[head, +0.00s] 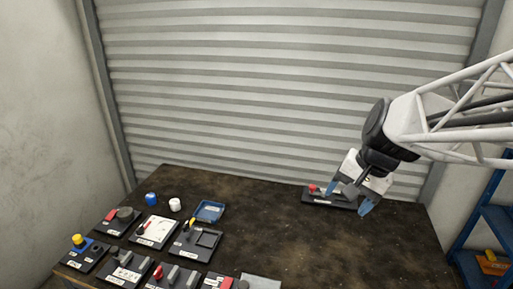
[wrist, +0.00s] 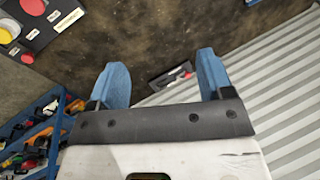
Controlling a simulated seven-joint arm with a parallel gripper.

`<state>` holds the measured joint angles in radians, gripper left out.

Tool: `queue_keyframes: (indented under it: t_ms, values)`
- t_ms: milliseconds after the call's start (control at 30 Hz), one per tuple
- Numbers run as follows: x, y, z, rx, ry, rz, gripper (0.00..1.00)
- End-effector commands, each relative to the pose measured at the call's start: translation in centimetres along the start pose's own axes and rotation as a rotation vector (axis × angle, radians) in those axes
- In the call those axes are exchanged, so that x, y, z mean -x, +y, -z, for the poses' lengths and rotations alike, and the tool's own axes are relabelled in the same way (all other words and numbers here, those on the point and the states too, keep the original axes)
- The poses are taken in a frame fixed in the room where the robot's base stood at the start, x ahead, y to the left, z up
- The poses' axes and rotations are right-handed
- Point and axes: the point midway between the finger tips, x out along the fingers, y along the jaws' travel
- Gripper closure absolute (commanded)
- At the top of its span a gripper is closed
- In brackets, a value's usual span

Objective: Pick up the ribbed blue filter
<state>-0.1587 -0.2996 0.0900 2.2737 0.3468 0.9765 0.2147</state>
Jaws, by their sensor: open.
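A small blue cylinder (head: 151,198), which looks like the filter, stands on the left part of the table beside a white one; its ribs are too small to make out. It does not show in the wrist view. My gripper (head: 349,196) is at the right side of the table, far to the right of the blue cylinder, close to a dark board with a red part. Its blue fingers are apart, with nothing held between them; they also show in the wrist view (wrist: 162,65).
A white cylinder (head: 175,204) stands right of the blue one, and a blue tray (head: 220,206) lies further right. Several dark panels with knobs and switches fill the table's front left. The dark table (head: 285,225) is clear in the middle. A ribbed shutter (head: 290,90) stands behind.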

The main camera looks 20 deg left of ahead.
Motion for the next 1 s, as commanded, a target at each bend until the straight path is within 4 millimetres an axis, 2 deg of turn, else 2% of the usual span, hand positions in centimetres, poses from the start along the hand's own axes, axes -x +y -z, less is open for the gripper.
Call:
queue_keyframes:
  t_ms: [200,567,1000]
  values:
    - [-1.9,-4.9,3.0,-0.068,-0.065,0.059,0.26]
    - [-5.9,-13.0,7.2,-0.186,-0.175,0.144,0.26]
    - [-12.5,-23.2,11.0,-0.338,-0.325,0.222,0.26]
